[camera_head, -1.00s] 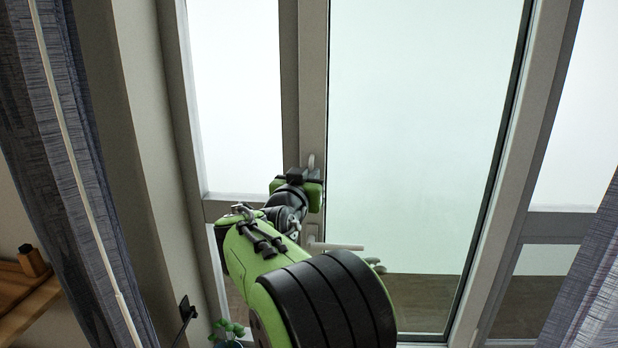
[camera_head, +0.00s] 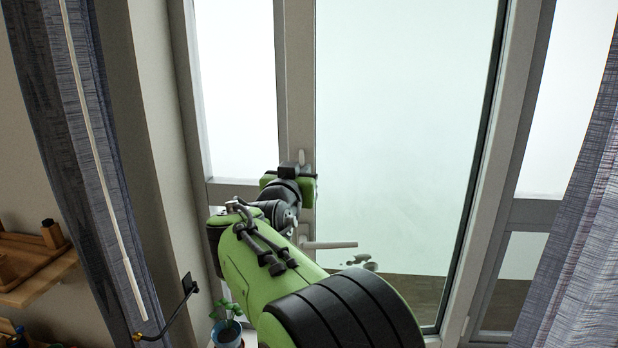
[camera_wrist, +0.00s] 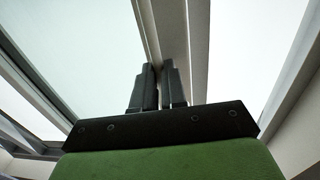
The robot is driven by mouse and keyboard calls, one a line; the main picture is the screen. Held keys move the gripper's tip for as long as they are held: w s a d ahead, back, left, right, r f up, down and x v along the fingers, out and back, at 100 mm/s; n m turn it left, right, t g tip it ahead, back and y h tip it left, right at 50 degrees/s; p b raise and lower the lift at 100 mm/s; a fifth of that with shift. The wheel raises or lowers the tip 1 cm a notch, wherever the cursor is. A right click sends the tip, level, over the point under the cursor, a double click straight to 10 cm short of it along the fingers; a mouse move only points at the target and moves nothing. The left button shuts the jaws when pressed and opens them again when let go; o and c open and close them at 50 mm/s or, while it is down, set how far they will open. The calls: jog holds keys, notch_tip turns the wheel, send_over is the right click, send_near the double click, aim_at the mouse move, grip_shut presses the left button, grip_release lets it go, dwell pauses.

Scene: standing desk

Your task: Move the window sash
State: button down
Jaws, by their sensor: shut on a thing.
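The window sash is a tall glass pane in a grey frame, with its left stile (camera_head: 301,70) near the middle of the head view. My gripper (camera_head: 301,176) is at this stile, above a pale lever handle (camera_head: 330,245). A small pale upright piece shows just above the gripper. In the wrist view, the two dark fingers (camera_wrist: 159,88) are close together at the stile (camera_wrist: 198,45), shut on a part of the sash. The fingers hide the exact contact, and my arm hides the lower stile.
A grey curtain (camera_head: 88,150) hangs at left and another (camera_head: 580,190) at right. A potted plant (camera_head: 226,325) stands at the lower left near a black cable fitting (camera_head: 188,285). A wooden shelf (camera_head: 35,288) is at far left. The glass front looks clear.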

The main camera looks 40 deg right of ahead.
jog(key=shift+s+f+g, duration=0.1)
jog(key=shift+s+g, duration=0.15)
jog(key=shift+g, duration=0.05)
jog(key=c, duration=1.5)
grip_release()
jog(key=shift+a, duration=0.2)
jog(key=shift+o, duration=1)
jog(key=shift+s, duration=0.1)
jog(key=shift+o, duration=0.5)
jog(key=shift+d, duration=0.15)
jog(key=b+v, duration=0.4)
jog(key=v, duration=1.1)
jog(key=shift+a+f, duration=0.2)
jog(key=shift+a, duration=0.2)
